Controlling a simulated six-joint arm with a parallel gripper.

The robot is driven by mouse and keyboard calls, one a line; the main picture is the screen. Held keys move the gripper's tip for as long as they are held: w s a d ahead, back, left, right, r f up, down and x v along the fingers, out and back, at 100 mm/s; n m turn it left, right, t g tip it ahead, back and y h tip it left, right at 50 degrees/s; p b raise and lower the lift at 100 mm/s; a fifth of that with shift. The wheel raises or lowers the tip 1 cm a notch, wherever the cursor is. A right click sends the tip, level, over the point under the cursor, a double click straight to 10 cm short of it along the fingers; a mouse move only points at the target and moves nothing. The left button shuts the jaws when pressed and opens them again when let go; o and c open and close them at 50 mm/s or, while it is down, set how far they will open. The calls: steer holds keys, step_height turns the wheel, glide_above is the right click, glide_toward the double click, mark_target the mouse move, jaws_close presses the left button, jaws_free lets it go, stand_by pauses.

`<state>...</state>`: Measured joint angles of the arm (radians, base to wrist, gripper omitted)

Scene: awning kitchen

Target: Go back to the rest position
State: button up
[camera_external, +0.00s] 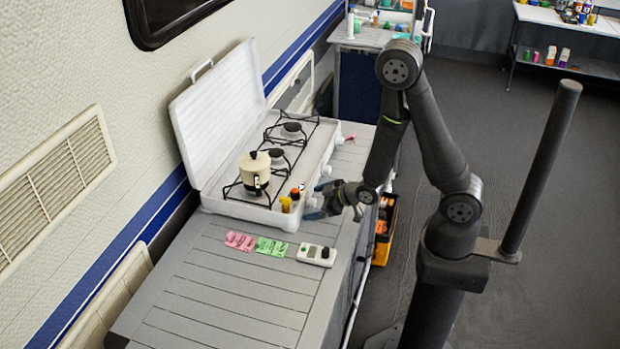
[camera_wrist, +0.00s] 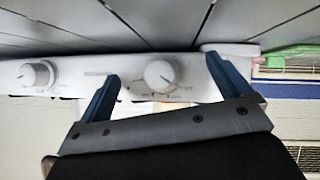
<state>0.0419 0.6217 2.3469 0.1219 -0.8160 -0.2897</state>
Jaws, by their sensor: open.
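My gripper (camera_external: 318,201) is at the front right end of the white camping stove (camera_external: 225,203), close to its front panel. In the wrist view my gripper (camera_wrist: 165,80) is open, with its two blue fingers apart and a white stove knob (camera_wrist: 160,76) between them, beyond the fingertips. I cannot tell whether the fingers touch the knob. A second knob (camera_wrist: 36,75) is to the left in the wrist view, clear of the fingers. Nothing is held.
A cream pot (camera_external: 255,171) stands on the stove's burner grate. Small bottles (camera_external: 286,204) stand at the stove's near corner. Pink cards (camera_external: 240,241), green cards (camera_external: 272,247) and a white switch box (camera_external: 315,255) lie on the grey counter (camera_external: 215,300). A dark post (camera_external: 540,165) rises right of my arm.

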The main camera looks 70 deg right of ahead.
steer(key=shift+a+h, duration=0.1)
steer(key=shift+h, duration=0.2)
steer(key=shift+s+a+r, duration=0.2)
steer(key=shift+s+r, duration=0.85)
steer(key=shift+r, duration=0.1)
steer(key=shift+s+a+r, duration=0.15)
steer(key=shift+s+r, duration=0.85)
steer(key=shift+r, duration=0.1)
steer(key=w+f, duration=0.2)
steer(key=w+d+f, duration=0.1)
steer(key=w+f, duration=0.1)
steer(key=shift+f, duration=0.3)
steer(key=shift+w, duration=0.1)
steer(key=shift+d+m+y, duration=0.1)
steer(key=shift+m+y, duration=0.3)
steer(key=shift+y, duration=0.3)
steer(key=shift+m+y, duration=1.2)
steer(key=shift+y, duration=0.3)
steer(key=shift+n+h, duration=0.7)
steer(key=shift+h, duration=0.2)
steer(key=shift+a+n+h, duration=0.2)
steer(key=shift+n+h, duration=0.8)
steer(key=shift+h, duration=0.2)
